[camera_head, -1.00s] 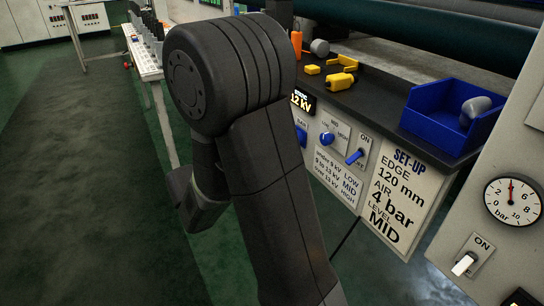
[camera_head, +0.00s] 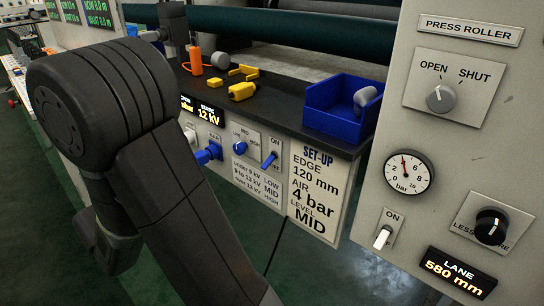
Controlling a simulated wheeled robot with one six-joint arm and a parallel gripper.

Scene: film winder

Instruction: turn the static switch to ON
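A blue lever switch (camera_head: 269,160) is on the light front panel under the black bench top, below the word ON. Its lever looks slanted, with one end toward the lower left; I cannot tell for certain which position it is in. The small writing beneath it is unreadable. A lit display reading 12 kV (camera_head: 208,114) is to its upper left. A blue knob (camera_head: 240,148) marked MID and HIGH is just left of the switch.
Another blue control (camera_head: 210,153) is farther left. A SET-UP card (camera_head: 317,190) is right of the switch. A blue bin (camera_head: 340,112) and yellow parts (camera_head: 242,90) lie on the bench. A right-hand panel has a gauge (camera_head: 408,172) and white ON switch (camera_head: 383,237).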

